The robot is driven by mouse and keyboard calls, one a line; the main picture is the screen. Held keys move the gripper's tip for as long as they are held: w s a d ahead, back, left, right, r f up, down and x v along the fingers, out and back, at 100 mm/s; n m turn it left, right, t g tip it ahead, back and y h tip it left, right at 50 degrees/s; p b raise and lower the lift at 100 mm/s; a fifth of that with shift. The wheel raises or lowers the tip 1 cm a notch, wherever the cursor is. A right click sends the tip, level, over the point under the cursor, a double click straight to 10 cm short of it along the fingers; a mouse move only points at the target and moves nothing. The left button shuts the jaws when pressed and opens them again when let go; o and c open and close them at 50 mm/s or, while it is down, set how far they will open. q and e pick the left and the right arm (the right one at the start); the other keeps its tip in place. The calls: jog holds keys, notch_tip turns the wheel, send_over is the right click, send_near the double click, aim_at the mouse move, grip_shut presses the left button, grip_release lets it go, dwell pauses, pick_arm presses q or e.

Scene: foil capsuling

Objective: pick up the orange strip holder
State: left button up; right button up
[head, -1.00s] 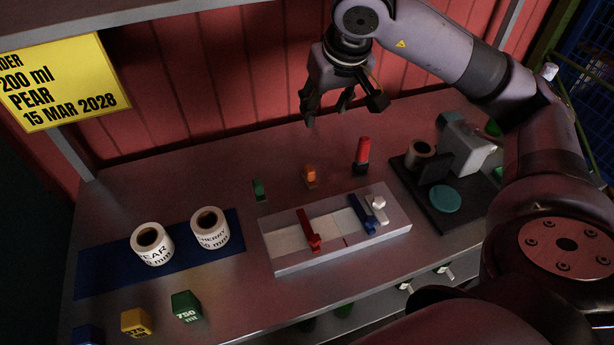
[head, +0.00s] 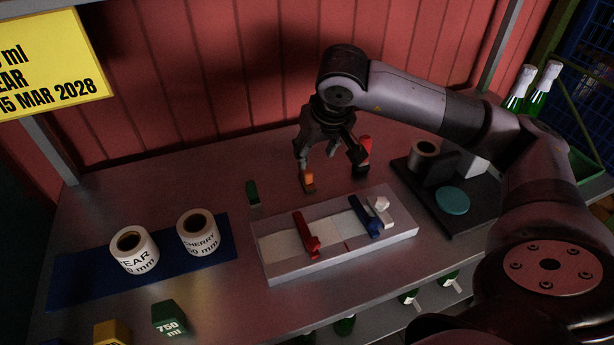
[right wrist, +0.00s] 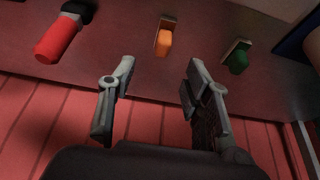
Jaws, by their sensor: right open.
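The orange strip holder (head: 307,182) is a small orange piece standing on the bench behind the white-topped tray. In the right wrist view the orange holder (right wrist: 164,40) lies beyond the fingertips, roughly in line with the gap between them. My right gripper (head: 329,165) is open and empty, with its fingers pointing down above and slightly right of the holder in the head view. The right gripper (right wrist: 160,72) shows no contact with the holder. My left gripper is not in view.
A green holder (head: 253,193) stands left of the orange one, and a red-topped piece (head: 363,160) stands close on the right, partly behind a finger. The tray (head: 290,270) with red and blue sliders lies in front. Label rolls (head: 134,252) stand on a blue mat.

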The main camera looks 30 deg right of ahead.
aim_at(307, 170)
jog(key=x, duration=0.5)
jog(key=shift+p, duration=0.3)
jog(key=p+x, duration=0.1)
jog(key=x, duration=0.3)
jog(key=shift+w+a+f+p, duration=0.15)
jog(key=shift+w+f+p, duration=0.15)
jog(key=shift+w+p, duration=0.1)
jog(key=shift+f, duration=0.25)
jog(key=shift+c, duration=0.2)
grip_shut()
